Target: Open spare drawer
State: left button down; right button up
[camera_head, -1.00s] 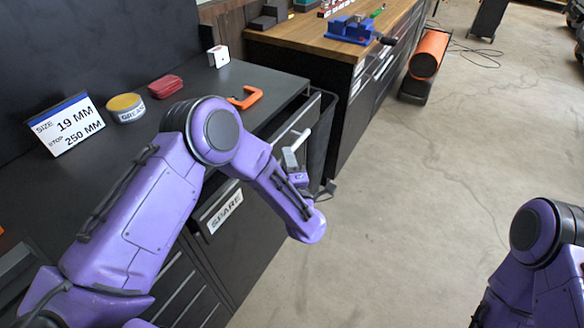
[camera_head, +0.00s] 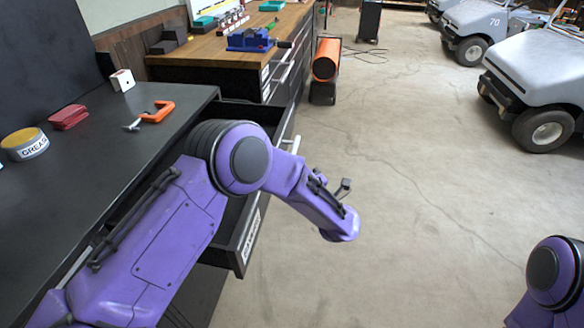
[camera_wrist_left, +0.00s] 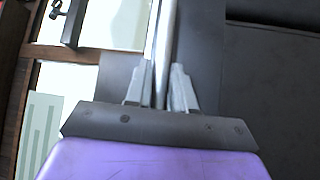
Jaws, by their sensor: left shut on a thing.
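The spare drawer (camera_head: 238,256) stands pulled out from the dark workbench, with its labelled front (camera_head: 251,236) away from the cabinet. Part of its dark inside shows; my left arm covers much of the rest. A silver bar handle (camera_head: 296,145) shows just beyond my arm. In the left wrist view my left gripper (camera_wrist_left: 161,88) is shut on this bar handle (camera_wrist_left: 162,40), one finger on each side. In the head view my arm hides the left gripper's fingers. Only part of my right arm shows at the lower right; its gripper is out of view.
On the dark worktop (camera_head: 80,180) are an orange clamp (camera_head: 158,112), a red case (camera_head: 68,117), a grease tin (camera_head: 25,143) and a white block (camera_head: 122,80). A wooden bench with a blue vise (camera_head: 250,40) stands beyond. The floor to the right is clear; carts (camera_head: 535,90) stand far off.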

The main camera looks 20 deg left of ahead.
pick_arm(q)
jog(key=shift+d+f, duration=0.1)
jog(key=shift+d, duration=0.25)
jog(key=c, duration=1.1)
grip_release()
jog(key=shift+o, duration=0.2)
jog(key=b+v, duration=0.2)
jog(key=v, duration=0.8)
jog(key=shift+d, duration=0.2)
jog(key=shift+s, duration=0.1)
